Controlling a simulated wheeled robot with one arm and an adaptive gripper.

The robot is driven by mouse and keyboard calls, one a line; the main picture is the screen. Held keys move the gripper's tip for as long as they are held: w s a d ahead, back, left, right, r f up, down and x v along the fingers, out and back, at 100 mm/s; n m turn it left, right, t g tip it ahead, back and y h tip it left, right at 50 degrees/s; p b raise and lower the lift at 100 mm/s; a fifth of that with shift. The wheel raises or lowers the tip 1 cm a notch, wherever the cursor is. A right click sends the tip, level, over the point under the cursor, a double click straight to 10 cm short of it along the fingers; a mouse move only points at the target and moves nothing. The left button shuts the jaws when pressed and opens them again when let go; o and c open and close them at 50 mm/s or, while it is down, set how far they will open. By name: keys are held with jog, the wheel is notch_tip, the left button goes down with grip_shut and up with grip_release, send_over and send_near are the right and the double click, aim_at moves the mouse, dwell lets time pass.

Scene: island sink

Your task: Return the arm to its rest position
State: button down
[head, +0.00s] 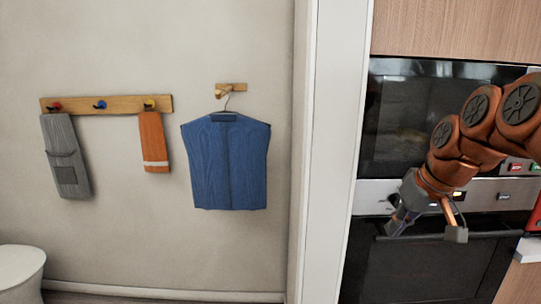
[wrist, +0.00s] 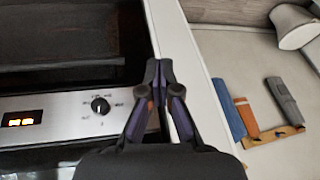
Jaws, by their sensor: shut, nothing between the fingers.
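My gripper (wrist: 158,72) is shut, with its fingertips together and nothing between them. In the head view my gripper (head: 391,230) hangs from my orange arm at the right, in front of the oven. The wrist view shows the oven's control panel and a black knob (wrist: 101,105) to the left of the fingers. The gripper looks apart from the oven front, though the exact gap is hard to tell.
A wall oven (head: 425,265) stands close behind my arm. A white door frame (head: 335,150) divides it from the wall. A rack (head: 120,104) holds grey and orange cloths. A blue garment (head: 228,165) hangs beside it. A white stool (head: 20,265) stands lower left.

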jog(key=s+a+f+g+h, duration=0.1)
jog(key=s+a+f+g, duration=0.1)
jog(key=s+f, duration=0.4)
jog(key=s+a+f+m+g, duration=0.1)
jog(key=s+f, duration=0.5)
jog(key=s, duration=0.6)
jog(key=s+a+f+g+h, duration=0.1)
jog(key=s+a+f, duration=0.3)
jog(key=s, duration=0.6)
jog(key=shift+f+m+g+h+p, duration=0.3)
jog(key=shift+f+m+g+p, duration=0.1)
jog(key=shift+f+g, duration=0.55)
